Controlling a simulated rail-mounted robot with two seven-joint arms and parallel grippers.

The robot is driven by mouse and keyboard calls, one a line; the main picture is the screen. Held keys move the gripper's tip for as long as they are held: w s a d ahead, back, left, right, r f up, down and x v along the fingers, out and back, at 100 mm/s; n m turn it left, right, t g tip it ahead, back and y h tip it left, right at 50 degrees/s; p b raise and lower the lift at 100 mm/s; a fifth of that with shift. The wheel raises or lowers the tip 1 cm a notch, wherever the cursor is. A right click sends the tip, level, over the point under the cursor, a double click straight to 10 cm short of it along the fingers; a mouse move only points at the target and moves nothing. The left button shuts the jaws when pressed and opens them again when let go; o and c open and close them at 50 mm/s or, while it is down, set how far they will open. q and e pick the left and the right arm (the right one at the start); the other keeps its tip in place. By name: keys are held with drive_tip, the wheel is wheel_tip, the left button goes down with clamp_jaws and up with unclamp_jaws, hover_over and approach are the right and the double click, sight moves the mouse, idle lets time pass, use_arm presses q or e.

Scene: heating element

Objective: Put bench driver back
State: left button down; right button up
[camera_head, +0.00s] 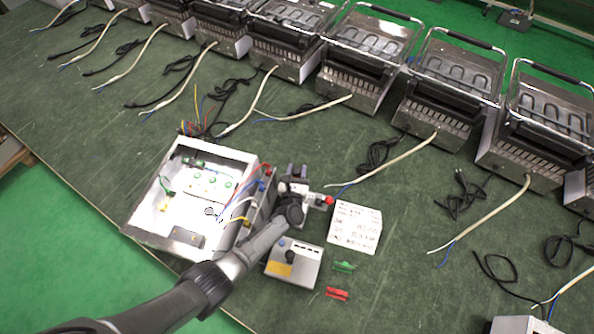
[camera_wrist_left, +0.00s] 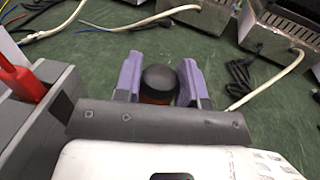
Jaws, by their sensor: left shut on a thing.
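My left gripper (camera_head: 297,172) is over the bench, just right of the open white box. In the left wrist view its two purple fingers (camera_wrist_left: 160,76) are closed on the bench driver (camera_wrist_left: 158,83), which shows as a black rounded end with a dark orange part below. The rest of the driver is hidden behind the gripper body. A grey holder (camera_wrist_left: 40,105) with a red-handled tool (camera_wrist_left: 17,75) in it is close on the left of the wrist view. In the head view the driver is too small to make out. My right gripper is not in view.
The open white box (camera_head: 145,222) with wires is left of the gripper. A white printed block (camera_head: 355,227), a grey control box (camera_head: 294,262), a green clip (camera_head: 344,266) and a red clip (camera_head: 337,294) are nearby. Several grill units (camera_head: 447,90) with loose cables line the back.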

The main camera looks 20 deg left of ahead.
use_arm(q)
drive_tip(key=shift+f, duration=0.25)
drive_tip(key=c, duration=0.7)
unclamp_jaws()
drive_tip(key=shift+r, duration=0.1)
drive_tip(key=shift+r, duration=0.2)
drive_tip(key=shift+r+p, duration=0.35)
drive_tip(key=shift+p, duration=0.2)
drive_tip(key=v, duration=0.4)
drive_tip(key=shift+s+d+f, duration=0.1)
drive_tip(key=shift+s+f, duration=0.2)
drive_tip(key=shift+f, duration=0.05)
drive_tip(key=shift+s+d+r, duration=0.1)
drive_tip(key=shift+s, duration=0.3)
